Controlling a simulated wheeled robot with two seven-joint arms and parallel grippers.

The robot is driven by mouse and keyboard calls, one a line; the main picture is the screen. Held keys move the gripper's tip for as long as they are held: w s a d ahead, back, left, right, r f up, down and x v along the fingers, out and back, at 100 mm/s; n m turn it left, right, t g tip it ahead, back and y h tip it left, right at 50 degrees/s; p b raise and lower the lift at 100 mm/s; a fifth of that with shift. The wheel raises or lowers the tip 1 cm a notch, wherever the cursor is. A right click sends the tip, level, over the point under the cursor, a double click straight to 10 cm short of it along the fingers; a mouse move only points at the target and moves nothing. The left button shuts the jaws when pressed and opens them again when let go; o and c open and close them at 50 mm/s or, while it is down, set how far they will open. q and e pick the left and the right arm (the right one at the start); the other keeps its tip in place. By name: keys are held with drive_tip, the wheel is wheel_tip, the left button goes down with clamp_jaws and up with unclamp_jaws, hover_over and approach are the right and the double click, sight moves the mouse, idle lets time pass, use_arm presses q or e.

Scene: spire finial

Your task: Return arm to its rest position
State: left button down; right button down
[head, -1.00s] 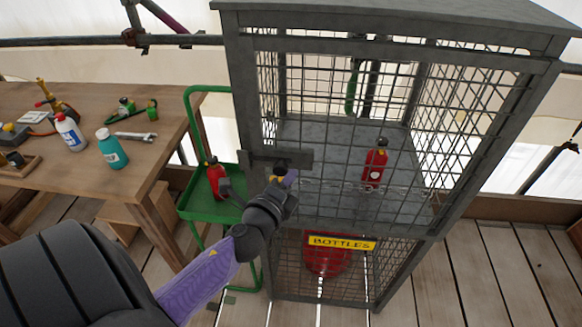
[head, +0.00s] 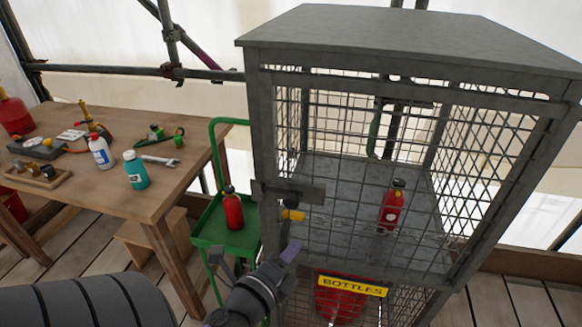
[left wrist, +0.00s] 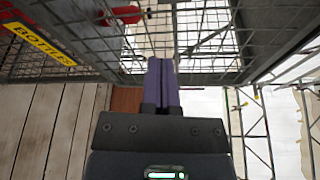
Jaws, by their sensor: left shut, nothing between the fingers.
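My left gripper (head: 290,252) is in front of the mesh cage (head: 390,40), below and apart from its latch plate (head: 300,192) with a yellow part (head: 293,215). Its purple fingers are together and empty, which also shows in the left wrist view (left wrist: 161,80). The cage front appears closed. A red bottle (head: 391,208) stands upright on the shelf inside. My right gripper is in neither view.
A green trolley (head: 205,228) with a red bottle (head: 232,210) stands left of the cage. The wooden workbench (head: 95,180) at left bears a white bottle (head: 101,152), a teal bottle (head: 136,170) and tools. A yellow BOTTLES sign (head: 352,286) marks the cage's lower part.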

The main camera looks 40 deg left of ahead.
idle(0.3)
use_arm(q)
drive_tip(key=s+d+f+n+g+h, duration=0.1)
drive_tip(key=s+f+n+g, duration=0.15)
drive_tip(key=f, duration=0.55)
drive_tip(key=s+d+f+n+g, duration=0.1)
drive_tip(key=s+f+n+g, duration=0.15)
drive_tip(key=f, duration=0.45)
drive_tip(key=s+d+f+n+g+h, duration=0.1)
drive_tip(key=s+d+f+n+g, duration=0.15)
drive_tip(key=f, duration=0.55)
drive_tip(key=s+d+f+n+g, duration=0.2)
drive_tip(key=s+f+n+g, duration=0.2)
drive_tip(key=s+f, duration=0.3)
drive_tip(key=s+d+f+n+g+h, duration=0.1)
drive_tip(key=s+f+n+g, duration=0.3)
drive_tip(key=s, duration=0.9)
wheel_tip(320, 180, down, 3)
drive_tip(key=shift+d+f+h+b, duration=0.1)
drive_tip(key=shift+d+h+b, duration=0.25)
drive_tip(key=shift+d, duration=0.4)
drive_tip(key=shift+g, duration=0.25)
